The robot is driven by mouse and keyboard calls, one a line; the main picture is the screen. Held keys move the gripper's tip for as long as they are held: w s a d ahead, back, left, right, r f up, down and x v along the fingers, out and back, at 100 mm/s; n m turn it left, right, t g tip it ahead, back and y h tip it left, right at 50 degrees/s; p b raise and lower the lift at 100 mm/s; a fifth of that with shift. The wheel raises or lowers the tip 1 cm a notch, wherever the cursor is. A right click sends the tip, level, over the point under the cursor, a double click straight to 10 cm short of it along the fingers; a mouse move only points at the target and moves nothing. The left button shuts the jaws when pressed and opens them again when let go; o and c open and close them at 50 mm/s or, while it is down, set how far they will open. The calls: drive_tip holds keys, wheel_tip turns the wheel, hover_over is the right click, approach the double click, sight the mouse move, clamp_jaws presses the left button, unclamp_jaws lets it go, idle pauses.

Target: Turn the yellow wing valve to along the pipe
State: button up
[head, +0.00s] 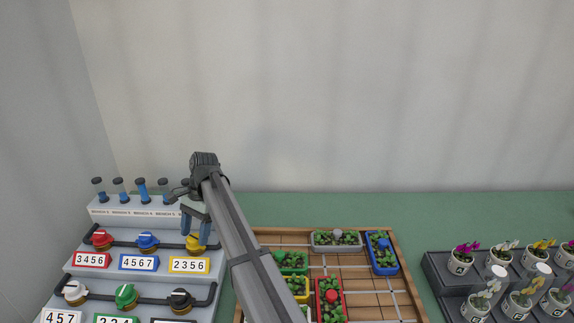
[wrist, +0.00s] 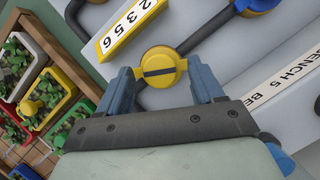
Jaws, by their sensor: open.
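The yellow wing valve (head: 194,243) sits at the right end of the upper pipe row, above the plate reading 2356 (head: 189,265). In the wrist view the yellow valve (wrist: 158,62) shows as a round cap with a dark bar across it. The bar lies at an angle to the dark pipe (wrist: 207,33), which runs diagonally up to the right. My gripper (head: 196,235) is over the valve with its fingers pointing down. In the wrist view my gripper (wrist: 163,76) is open, with one blue finger on each side of the cap. Contact with the valve cannot be told.
A red valve (head: 101,239) and a blue valve (head: 148,241) share the upper row. White (head: 75,291), green (head: 125,296) and black (head: 180,300) valves stand below. Several blue-filled tubes stand behind. A wooden tray (head: 352,283) of planters is to the right, with potted orchids beyond.

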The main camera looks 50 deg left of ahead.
drive_tip(key=m, duration=0.1)
drive_tip(key=m+y, duration=0.1)
drive_tip(key=m, duration=0.1)
drive_tip(key=shift+d+m+y, duration=0.25)
drive_tip(key=shift+m+y, duration=0.05)
drive_tip(key=shift+m, duration=0.1)
drive_tip(key=m+y, duration=0.1)
drive_tip(key=m, duration=0.2)
drive_tip(key=shift+d+m, duration=0.15)
drive_tip(key=shift+m, duration=0.15)
drive_tip(key=v, duration=1.3)
drive_tip(key=w+d+r+m+t+y, duration=0.1)
drive_tip(key=w+d+m+t, duration=0.1)
drive_tip(key=w, duration=1)
drive_tip(key=w+d+r+m+t+y, duration=0.1)
drive_tip(key=w+d, duration=0.4)
drive_tip(key=w, duration=0.7)
drive_tip(key=shift+r+m+t+y, duration=0.4)
drive_tip(key=shift+r, duration=0.05)
drive_tip(key=shift+s, duration=0.1)
